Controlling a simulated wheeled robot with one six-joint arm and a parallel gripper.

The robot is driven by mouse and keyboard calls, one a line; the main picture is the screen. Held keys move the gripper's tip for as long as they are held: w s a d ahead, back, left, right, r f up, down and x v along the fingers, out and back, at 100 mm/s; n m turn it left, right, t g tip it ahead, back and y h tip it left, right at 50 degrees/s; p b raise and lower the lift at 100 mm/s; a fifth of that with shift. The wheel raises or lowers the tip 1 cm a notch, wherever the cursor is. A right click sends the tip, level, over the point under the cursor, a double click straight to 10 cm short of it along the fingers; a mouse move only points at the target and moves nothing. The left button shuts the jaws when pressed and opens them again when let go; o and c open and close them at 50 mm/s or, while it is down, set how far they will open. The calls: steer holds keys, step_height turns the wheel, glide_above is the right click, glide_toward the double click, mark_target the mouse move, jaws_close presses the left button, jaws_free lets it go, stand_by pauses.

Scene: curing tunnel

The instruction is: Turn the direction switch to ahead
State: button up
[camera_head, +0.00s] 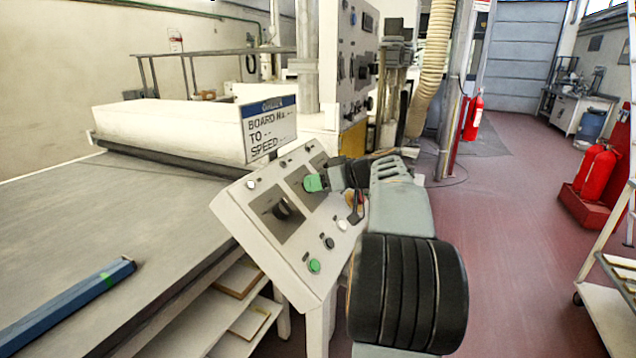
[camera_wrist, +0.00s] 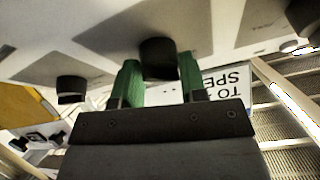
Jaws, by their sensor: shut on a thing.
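Another black knob (camera_head: 283,210) sits on the left plate, clear of the gripper. I cannot read the plate markings or tell which way the held knob points.
Small buttons, one green (camera_head: 314,266), lie along the panel's lower edge. A flat table (camera_head: 110,215) with a blue bar (camera_head: 70,305) is at left.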

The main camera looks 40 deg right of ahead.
steer(key=shift+a+f+m+h+b, duration=0.1)
steer(key=shift+m+h+b, duration=0.45)
steer(key=shift+m, duration=0.55)
steer(key=m+h, duration=0.1)
steer(key=m, duration=0.3)
steer(key=m+h, duration=0.1)
steer(key=m, duration=0.1)
steer(key=m+h+p, duration=0.1)
steer(key=m, duration=0.1)
steer(key=shift+a+r, duration=0.1)
steer(key=shift+r, duration=0.2)
steer(key=m+h+p, duration=0.1)
steer(key=m+p, duration=0.1)
steer(key=m, duration=0.1)
steer(key=shift+r+g, duration=0.15)
steer(key=shift+g, duration=0.15)
steer(key=m+g+h+p, duration=0.1)
steer(key=m+p, duration=0.2)
steer(key=p, duration=0.1)
steer(key=shift+a+r+m+p, duration=0.1)
steer(key=shift+m+p, duration=0.2)
steer(key=m+p, duration=0.1)
steer(key=m+g+p, duration=0.1)
steer(key=p, duration=0.1)
steer(key=shift+f+m+h, duration=0.2)
steer(key=shift+m+h, duration=0.05)
steer(key=shift+m, duration=0.05)
steer(key=shift+f+p, duration=0.1)
steer(key=shift+p, duration=0.2)
steer(key=o, duration=0.9)
